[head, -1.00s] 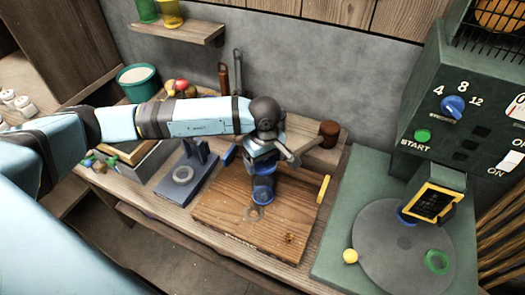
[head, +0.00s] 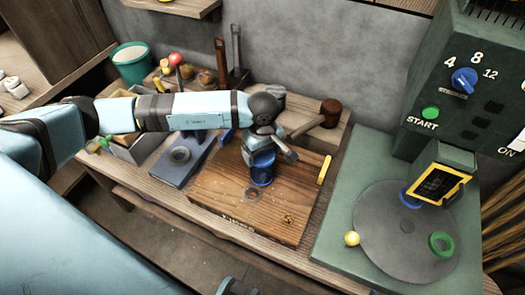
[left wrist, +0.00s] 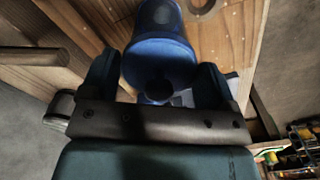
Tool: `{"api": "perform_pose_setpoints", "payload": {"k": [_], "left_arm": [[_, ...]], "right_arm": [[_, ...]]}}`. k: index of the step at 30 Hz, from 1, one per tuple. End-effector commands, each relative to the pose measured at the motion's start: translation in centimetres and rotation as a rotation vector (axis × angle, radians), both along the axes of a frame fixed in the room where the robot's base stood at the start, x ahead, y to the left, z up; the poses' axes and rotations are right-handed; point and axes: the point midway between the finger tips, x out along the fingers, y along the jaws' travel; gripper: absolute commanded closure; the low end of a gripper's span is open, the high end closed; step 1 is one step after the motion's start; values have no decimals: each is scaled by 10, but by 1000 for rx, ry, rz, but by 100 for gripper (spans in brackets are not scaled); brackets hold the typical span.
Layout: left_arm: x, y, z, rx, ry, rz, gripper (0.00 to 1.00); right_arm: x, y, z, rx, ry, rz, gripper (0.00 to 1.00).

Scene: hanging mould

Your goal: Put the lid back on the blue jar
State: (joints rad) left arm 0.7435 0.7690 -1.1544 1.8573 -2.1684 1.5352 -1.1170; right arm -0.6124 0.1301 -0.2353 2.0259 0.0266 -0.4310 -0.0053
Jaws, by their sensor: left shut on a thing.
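My left gripper (head: 258,155) points down over the wooden board (head: 215,205). It is shut on a blue cylindrical thing (head: 262,174), which stands upright at or just above the board. In the left wrist view the blue thing (left wrist: 160,60) fills the space between both dark fingers. I cannot tell whether it is the jar, its lid or both, as the hand covers its top. A faint clear ring (head: 252,194) lies on the board just in front. A dark piece at the bottom edge seems to be my right gripper (head: 237,287); its jaws are unclear.
A mallet (head: 329,112) lies behind the board, and a yellow bar (head: 324,170) is at its right edge. A green machine (head: 430,110) with a round plate (head: 385,245) stands right. A grey-blue stand (head: 172,168) is left of the board. A teal bucket (head: 131,66) stands behind.

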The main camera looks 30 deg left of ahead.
Motion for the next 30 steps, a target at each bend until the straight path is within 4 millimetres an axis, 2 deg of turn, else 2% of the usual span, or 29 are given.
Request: {"api": "perform_pose_setpoints", "payload": {"k": [8,20,30], "left_arm": [[0,0,0,0,0,0,41],[0,0,0,0,0,0,41],[0,0,0,0,0,0,41]], "right_arm": [[2,0,2,0,-5,-2,46],[0,-1,-10,-3,5,-2,46],[1,-1,-7,-1,0,-2,46]]}}
